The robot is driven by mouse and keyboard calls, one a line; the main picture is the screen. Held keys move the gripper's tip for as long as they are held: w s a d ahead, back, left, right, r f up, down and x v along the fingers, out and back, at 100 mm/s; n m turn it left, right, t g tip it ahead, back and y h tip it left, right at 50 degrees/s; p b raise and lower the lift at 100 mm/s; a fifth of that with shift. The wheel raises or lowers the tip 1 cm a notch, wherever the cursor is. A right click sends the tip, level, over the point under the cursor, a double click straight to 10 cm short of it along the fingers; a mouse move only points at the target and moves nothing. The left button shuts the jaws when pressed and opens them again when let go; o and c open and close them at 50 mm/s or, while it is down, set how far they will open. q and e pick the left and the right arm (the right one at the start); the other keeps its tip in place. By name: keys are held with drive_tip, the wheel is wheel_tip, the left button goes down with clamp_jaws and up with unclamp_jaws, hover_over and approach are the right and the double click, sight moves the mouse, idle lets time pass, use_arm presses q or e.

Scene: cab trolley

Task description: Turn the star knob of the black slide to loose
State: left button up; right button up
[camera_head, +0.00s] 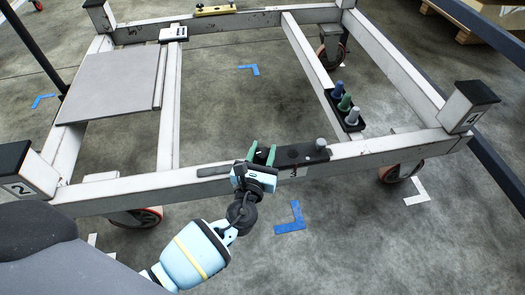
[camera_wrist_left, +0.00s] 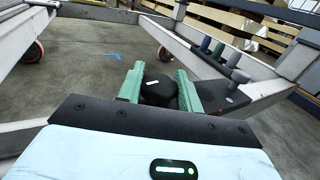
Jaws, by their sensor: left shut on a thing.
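My left gripper (camera_head: 261,154) is at the front rail of the trolley frame, its green fingers closed around a black knob. The knob (camera_wrist_left: 158,90) shows between the two fingers in the left wrist view; its star shape and turn position cannot be made out. The black slide (camera_head: 297,155) lies along the top of the front rail, just right of the gripper, with a grey peg (camera_head: 321,144) at its right end. It also shows beyond the fingers in the left wrist view (camera_wrist_left: 214,96). The gripper hides part of the slide in the head view. My right gripper is not in view.
A black holder with blue, green (camera_head: 345,102) and grey pegs sits on the right cross rail. A grey plate (camera_head: 110,84) covers the left part of the frame. A yellow-topped piece (camera_head: 215,10) is on the far rail. Corner posts (camera_head: 467,105) rise at the ends.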

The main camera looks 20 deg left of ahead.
use_arm(q)
drive_tip(key=shift+y, duration=0.3)
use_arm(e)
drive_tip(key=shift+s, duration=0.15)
use_arm(q)
drive_tip(key=shift+n+y, duration=0.6)
drive_tip(key=shift+n, duration=0.1)
drive_tip(key=n+g+y, duration=0.1)
drive_tip(key=n+y, duration=0.1)
drive_tip(key=y, duration=0.1)
drive_tip(key=shift+d+b, duration=0.1)
drive_tip(key=shift+b, duration=0.25)
drive_tip(key=shift+n+g+y+b, duration=0.9)
drive_tip(key=shift+n+g+y, duration=1.1)
drive_tip(key=shift+y, duration=0.7)
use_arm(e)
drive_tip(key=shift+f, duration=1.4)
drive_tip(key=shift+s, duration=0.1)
use_arm(q)
drive_tip(key=shift+g, duration=0.3)
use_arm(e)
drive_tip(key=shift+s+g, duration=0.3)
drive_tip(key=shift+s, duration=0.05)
use_arm(q)
drive_tip(key=o, duration=1)
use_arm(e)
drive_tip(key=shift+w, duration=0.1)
